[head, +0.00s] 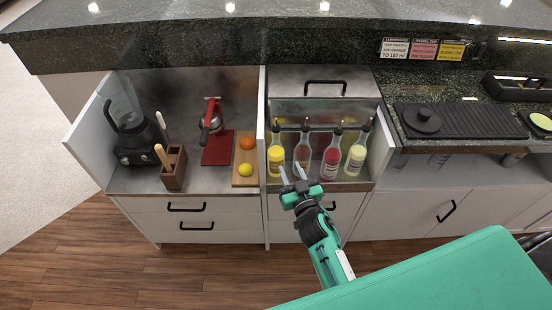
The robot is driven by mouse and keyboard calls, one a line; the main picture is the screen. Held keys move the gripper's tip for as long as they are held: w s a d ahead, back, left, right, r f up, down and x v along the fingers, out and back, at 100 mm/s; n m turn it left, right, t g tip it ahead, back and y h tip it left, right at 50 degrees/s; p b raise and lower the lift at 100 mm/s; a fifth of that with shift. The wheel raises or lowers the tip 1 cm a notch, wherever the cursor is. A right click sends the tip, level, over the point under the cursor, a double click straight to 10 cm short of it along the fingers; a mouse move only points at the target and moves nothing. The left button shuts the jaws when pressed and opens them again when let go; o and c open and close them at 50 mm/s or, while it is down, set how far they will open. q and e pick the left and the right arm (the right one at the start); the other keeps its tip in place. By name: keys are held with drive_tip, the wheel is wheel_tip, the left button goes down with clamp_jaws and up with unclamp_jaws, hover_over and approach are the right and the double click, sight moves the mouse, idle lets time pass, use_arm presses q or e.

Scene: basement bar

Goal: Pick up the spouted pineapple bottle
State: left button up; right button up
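Several spouted bottles stand upright in a row in a steel well at the middle of the counter. From left to right they are a yellow bottle (276,158), a clear or brownish bottle (302,152), a red bottle (331,158) and a pale yellow bottle (355,158). Their labels are too small to read, so I cannot tell which yellow one is pineapple. My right gripper (292,172) is open and empty. Its fingers point toward the well, in front of and below the yellow and clear bottles. My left gripper is out of view.
Left of a white divider are a blender (132,135), a wooden tool holder (172,167), a red press (217,145), and a board with an orange (247,142) and a lemon (245,169). Recipe cards (423,50) hang at right.

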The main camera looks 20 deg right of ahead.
sight(277, 144)
drive_tip(key=w, duration=0.6)
drive_tip(key=shift+w+a+p, duration=0.1)
drive_tip(key=shift+w+p, duration=0.2)
drive_tip(key=shift+w+a, duration=0.15)
drive_tip(key=shift+w, duration=2.05)
clamp_jaws()
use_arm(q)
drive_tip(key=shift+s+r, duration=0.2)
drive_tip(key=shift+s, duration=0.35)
